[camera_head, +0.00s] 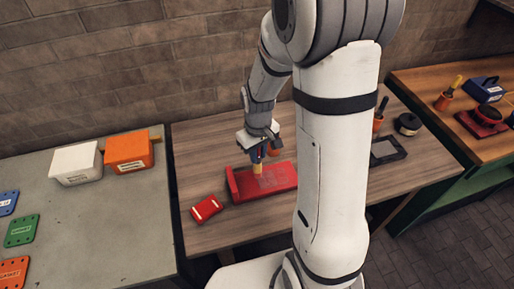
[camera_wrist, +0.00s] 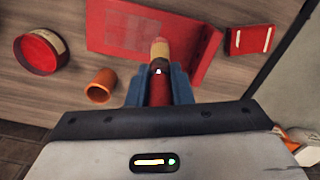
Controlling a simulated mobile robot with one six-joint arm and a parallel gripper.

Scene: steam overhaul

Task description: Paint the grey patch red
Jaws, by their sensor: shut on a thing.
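A red metal panel (camera_head: 240,186) with a raised left end lies on the wooden bench; it also shows in the wrist view (camera_wrist: 204,45). The patch (camera_head: 272,179) on its face looks like a faint pale grid over red, and it shows in the wrist view (camera_wrist: 132,30). My gripper (camera_head: 262,148) is shut on a paintbrush, whose tan bristles (camera_head: 257,168) point down over the panel near the patch's left part. In the wrist view the brush (camera_wrist: 159,50) has a reddish bristle tip. I cannot tell whether the bristles touch the panel. A round tin of red paint (camera_wrist: 38,53) stands beside the panel.
An orange cup (camera_wrist: 101,86) stands near the tin. A dark frame (camera_head: 388,150) and black tin (camera_head: 407,124) are at right. White (camera_head: 76,163) and orange (camera_head: 129,152) bins stand on the left table.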

